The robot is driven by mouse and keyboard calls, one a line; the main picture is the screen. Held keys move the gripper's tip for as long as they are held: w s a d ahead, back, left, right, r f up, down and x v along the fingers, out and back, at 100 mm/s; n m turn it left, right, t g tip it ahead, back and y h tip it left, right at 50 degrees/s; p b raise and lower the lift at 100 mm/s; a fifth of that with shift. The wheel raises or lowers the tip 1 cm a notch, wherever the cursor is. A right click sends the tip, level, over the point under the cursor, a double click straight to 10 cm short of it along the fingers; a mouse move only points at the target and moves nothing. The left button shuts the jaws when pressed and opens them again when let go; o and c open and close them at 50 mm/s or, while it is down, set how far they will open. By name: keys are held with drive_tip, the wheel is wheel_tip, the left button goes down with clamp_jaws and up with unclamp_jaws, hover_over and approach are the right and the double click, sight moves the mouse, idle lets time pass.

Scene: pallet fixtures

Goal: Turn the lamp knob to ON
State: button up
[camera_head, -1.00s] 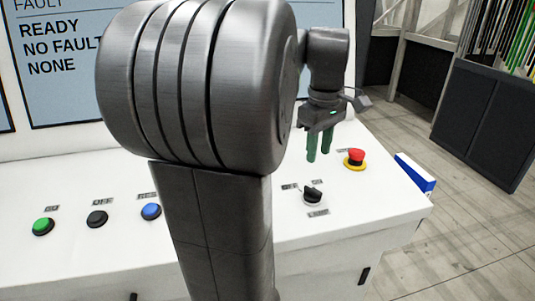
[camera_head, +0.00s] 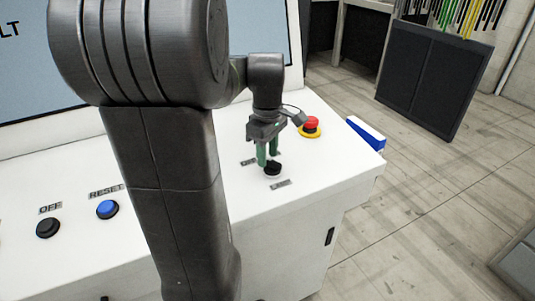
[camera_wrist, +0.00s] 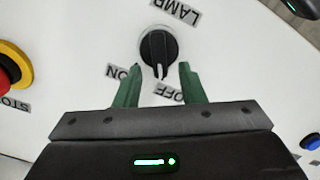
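The lamp knob (camera_wrist: 158,48) is a round black rotary knob on the white console top. In the wrist view its white pointer mark lies on the side toward my gripper, nearer the OFF label (camera_wrist: 168,91) than the ON label (camera_wrist: 124,73). The LAMP label (camera_wrist: 175,10) is on its far side.
A red stop button with a yellow collar (camera_head: 311,127) stands to the right of the knob. A blue button (camera_head: 107,209) and a black button (camera_head: 48,227) are at the left. A blue and white box (camera_head: 367,134) sits at the console's right edge.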

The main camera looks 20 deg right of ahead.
drive_tip(key=shift+f, duration=0.55)
clamp_jaws()
drive_tip(key=shift+r+m, duration=0.1)
drive_tip(key=shift+m, duration=0.2)
drive_tip(key=m, duration=0.1)
drive_tip(key=m+p, duration=0.1)
drive_tip(key=m, duration=0.3)
drive_tip(key=shift+w+d+p, duration=0.1)
drive_tip(key=shift+d+p, duration=0.2)
drive_tip(key=shift+d, duration=0.05)
drive_tip(key=m, duration=0.6)
drive_tip(key=shift+d+p, duration=0.4)
drive_tip(key=shift+m, duration=0.3)
